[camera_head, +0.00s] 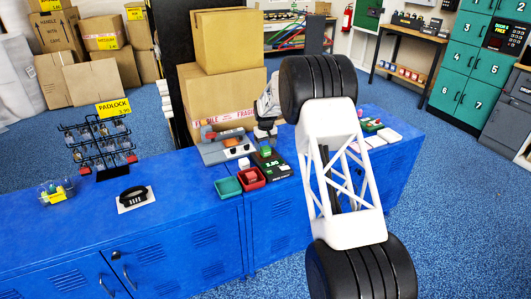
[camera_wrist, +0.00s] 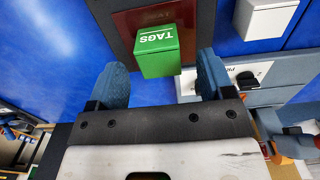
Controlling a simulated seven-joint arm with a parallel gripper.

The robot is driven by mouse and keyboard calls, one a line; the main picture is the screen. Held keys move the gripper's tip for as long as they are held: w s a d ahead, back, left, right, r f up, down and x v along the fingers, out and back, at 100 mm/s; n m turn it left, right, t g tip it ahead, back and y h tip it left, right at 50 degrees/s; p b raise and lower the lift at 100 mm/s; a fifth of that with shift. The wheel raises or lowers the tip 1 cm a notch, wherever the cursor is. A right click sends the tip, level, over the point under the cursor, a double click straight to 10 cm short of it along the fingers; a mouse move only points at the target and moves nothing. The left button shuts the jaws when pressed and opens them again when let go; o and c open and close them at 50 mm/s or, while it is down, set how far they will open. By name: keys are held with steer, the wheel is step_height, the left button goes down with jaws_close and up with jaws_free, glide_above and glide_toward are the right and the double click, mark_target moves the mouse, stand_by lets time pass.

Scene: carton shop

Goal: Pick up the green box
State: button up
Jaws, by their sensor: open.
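My gripper's blue-grey fingers are open, one on either side of the box's near end, with gaps at both sides. I cannot tell the height of the fingertips over it.
A white box (camera_head: 243,163) stands left of the green one. A grey machine (camera_head: 225,147) and large cartons (camera_head: 226,95) stand behind. A black telephone (camera_head: 134,196) lies farther left on the blue counter (camera_head: 75,225).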

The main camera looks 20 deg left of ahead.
steer(key=shift+f, duration=1.25)
steer(key=shift+c, duration=0.3)
steer(key=c, duration=1)
steer(key=shift+r, duration=0.15)
steer(key=shift+r, duration=1.55)
steer(key=shift+s+d+r, duration=0.1)
steer(key=shift+s+d, duration=0.05)
steer(key=shift+s, duration=0.1)
steer(key=s+d, duration=0.2)
steer(key=s, duration=0.2)
steer(key=s+d+r, duration=0.1)
steer(key=s+d, duration=0.2)
steer(key=s, duration=0.2)
steer(key=s+d, duration=0.2)
steer(key=s, duration=0.2)
steer(key=shift+s+d+r, duration=0.2)
steer(key=shift+d, duration=0.1)
